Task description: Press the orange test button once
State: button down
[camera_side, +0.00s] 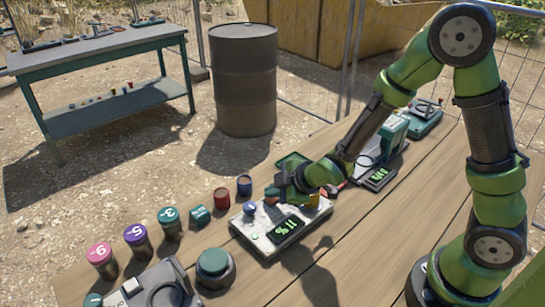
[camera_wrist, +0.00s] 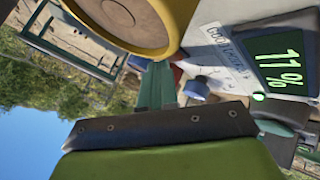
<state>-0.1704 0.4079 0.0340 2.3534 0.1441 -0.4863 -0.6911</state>
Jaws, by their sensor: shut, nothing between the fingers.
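A pale control box (camera_side: 250,236) stands on the wooden table, with a dark display (camera_side: 287,226) reading 11% in green; the display (camera_wrist: 285,62) also shows in the wrist view. A yellow-orange round button (camera_side: 313,201) is at the box's right end, partly hidden by my arm. In the wrist view a large yellow-rimmed round part (camera_wrist: 172,35), apparently this button, fills the top, close to the camera. My gripper (camera_side: 281,192) is shut and empty, low over the box's back edge, left of the button. Its green fingers (camera_wrist: 156,85) show in the wrist view. Contact with the box cannot be told.
A blue knob (camera_side: 250,208) is on the box's left part. Red (camera_side: 222,198) and blue (camera_side: 244,186) cans stand behind it. Several numbered lidded jars, a green round button (camera_side: 213,262) and a grey device (camera_side: 150,290) are at left. Another display unit (camera_side: 380,178) is at right.

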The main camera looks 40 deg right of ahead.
aim_at(274, 200)
dwell(0.4)
jog(key=shift+r, duration=0.85)
jog(key=shift+r, duration=0.1)
jog(key=shift+r, duration=2.4)
jog(key=s+m, duration=0.1)
jog(key=f+m+g, duration=0.1)
jog(key=s, duration=0.1)
jog(key=shift+s+d+f+m+g, duration=0.3)
jog(key=shift+s+d+m+g, duration=0.05)
jog(key=shift+m+g, duration=0.05)
jog(key=s+d+r+m, duration=0.2)
jog(key=s+r+m, duration=0.4)
jog(key=s+r, duration=0.1)
jog(key=s+d+r+m, duration=0.2)
jog(key=s+r+m, duration=0.4)
jog(key=s+r, duration=0.2)
jog(key=shift+s+d+m, duration=0.3)
jog(key=shift+s+d, duration=0.05)
jog(key=shift+s, duration=0.25)
